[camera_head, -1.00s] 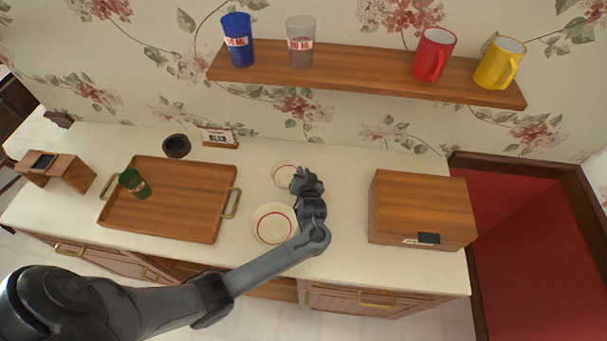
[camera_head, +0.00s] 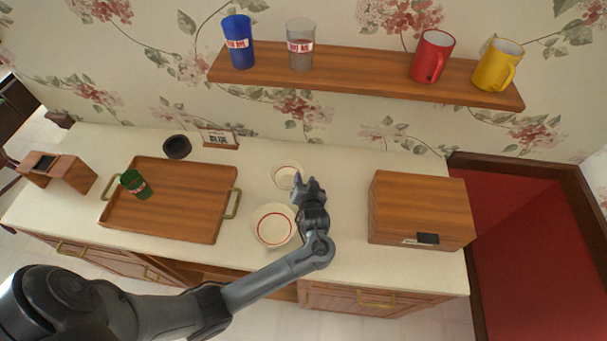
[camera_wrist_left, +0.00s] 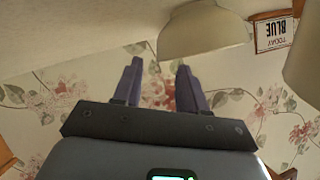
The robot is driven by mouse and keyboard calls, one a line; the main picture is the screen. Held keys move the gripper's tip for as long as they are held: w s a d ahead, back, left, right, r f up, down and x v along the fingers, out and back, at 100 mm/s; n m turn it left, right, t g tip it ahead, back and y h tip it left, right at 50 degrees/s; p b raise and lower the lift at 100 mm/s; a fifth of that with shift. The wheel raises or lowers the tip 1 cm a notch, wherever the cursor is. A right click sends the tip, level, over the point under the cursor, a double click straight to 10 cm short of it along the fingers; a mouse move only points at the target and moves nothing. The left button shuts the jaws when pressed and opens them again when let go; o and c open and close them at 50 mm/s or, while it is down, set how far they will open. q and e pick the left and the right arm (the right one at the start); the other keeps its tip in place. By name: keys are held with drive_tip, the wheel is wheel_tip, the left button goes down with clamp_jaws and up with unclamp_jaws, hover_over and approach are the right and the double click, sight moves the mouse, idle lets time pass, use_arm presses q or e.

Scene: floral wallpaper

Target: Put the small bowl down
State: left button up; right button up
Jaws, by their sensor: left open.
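A small white bowl (camera_head: 284,177) with a red ring inside stands upright on the counter towards the wall. It also shows in the left wrist view (camera_wrist_left: 203,36), just beyond the fingertips. A larger white bowl (camera_head: 274,226) with a red ring stands nearer the front edge, left of my wrist. My left gripper (camera_head: 307,184) is open and empty, just right of the small bowl. In the left wrist view its two fingers (camera_wrist_left: 160,80) are apart with nothing between them. My right gripper is not in view.
A wooden tray (camera_head: 190,222) with a green cup (camera_head: 135,184) lies left of the bowls. A wooden box (camera_head: 420,205) stands to the right. A dark bowl (camera_head: 177,147) and a sign (camera_head: 218,138) stand at the back. A shelf (camera_head: 370,72) with cups hangs above.

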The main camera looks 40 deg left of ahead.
use_arm(q)
drive_tip(key=v, duration=0.8)
drive_tip(key=shift+a+p, duration=0.1)
drive_tip(key=shift+p, duration=0.3)
